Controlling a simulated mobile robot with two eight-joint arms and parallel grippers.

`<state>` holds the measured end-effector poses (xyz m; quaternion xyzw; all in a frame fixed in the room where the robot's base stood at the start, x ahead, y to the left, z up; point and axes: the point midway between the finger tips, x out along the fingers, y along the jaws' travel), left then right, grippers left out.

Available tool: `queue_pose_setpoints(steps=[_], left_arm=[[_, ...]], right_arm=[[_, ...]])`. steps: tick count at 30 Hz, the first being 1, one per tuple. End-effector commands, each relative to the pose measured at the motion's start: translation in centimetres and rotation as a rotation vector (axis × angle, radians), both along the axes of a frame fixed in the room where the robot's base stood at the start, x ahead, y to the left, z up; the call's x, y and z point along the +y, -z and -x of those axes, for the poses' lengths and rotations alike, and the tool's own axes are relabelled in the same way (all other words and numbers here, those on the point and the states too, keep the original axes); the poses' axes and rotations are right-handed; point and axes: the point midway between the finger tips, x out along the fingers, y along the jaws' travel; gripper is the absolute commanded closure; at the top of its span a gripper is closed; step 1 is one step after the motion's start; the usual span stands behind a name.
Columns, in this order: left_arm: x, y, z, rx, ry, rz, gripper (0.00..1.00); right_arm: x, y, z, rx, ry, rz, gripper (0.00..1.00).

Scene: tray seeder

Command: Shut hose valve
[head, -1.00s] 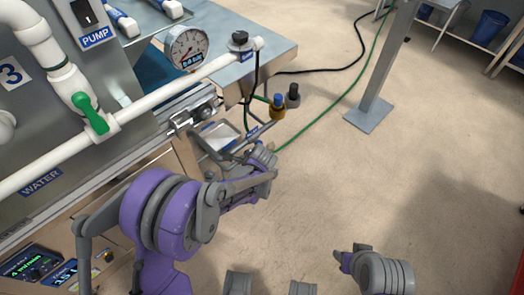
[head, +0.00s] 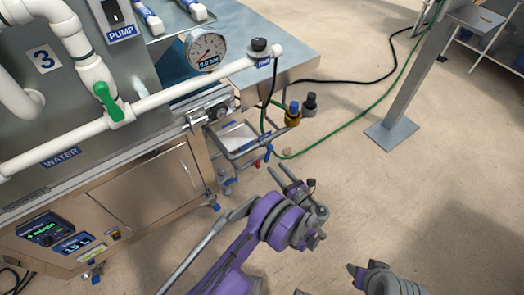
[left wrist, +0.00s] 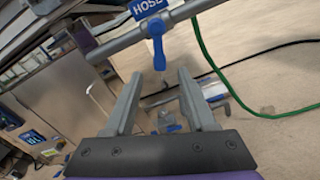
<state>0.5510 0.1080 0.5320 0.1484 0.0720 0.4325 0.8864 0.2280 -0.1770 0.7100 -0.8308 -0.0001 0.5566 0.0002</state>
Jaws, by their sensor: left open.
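The hose valve has a blue lever (left wrist: 158,48) that hangs down from a grey pipe under the blue HOSE label (left wrist: 146,7) in the left wrist view. In the head view a small blue piece that looks like this lever (head: 257,163) shows below the pipe, beside a red one. My left gripper (head: 279,170) is open and empty, in front of the valve and apart from it. In the left wrist view its fingertips (left wrist: 160,76) lie either side of the line of the lever's lower end. My right gripper (head: 362,269) is low at the right; its jaw opening is unclear.
A green hose (head: 320,147) runs over the floor from the valve area. The white water pipe with a green-handled valve (head: 108,101) and a pressure gauge (head: 205,49) are at the left.

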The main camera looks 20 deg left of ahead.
Motion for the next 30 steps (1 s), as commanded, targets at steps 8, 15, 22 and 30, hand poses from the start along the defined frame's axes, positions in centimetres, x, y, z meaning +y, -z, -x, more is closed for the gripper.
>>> queue_pose_setpoints(steps=[8,15,22,30], left_arm=[[3.4,0.1,-2.5,0.001,-0.005,-0.003,0.44],[6.8,0.0,-5.1,0.000,-0.003,-0.001,0.44],[8.3,0.0,-6.4,0.000,0.000,0.000,0.44],[8.4,0.0,-6.5,-0.001,0.000,0.001,0.44]], right_arm=[[0.0,0.4,0.0,0.001,0.000,0.000,0.50],[0.0,0.8,-0.1,0.002,0.000,0.000,0.50],[0.0,0.9,-0.1,0.003,0.000,0.000,0.50],[0.0,0.9,-0.1,0.003,0.000,0.000,0.50]])
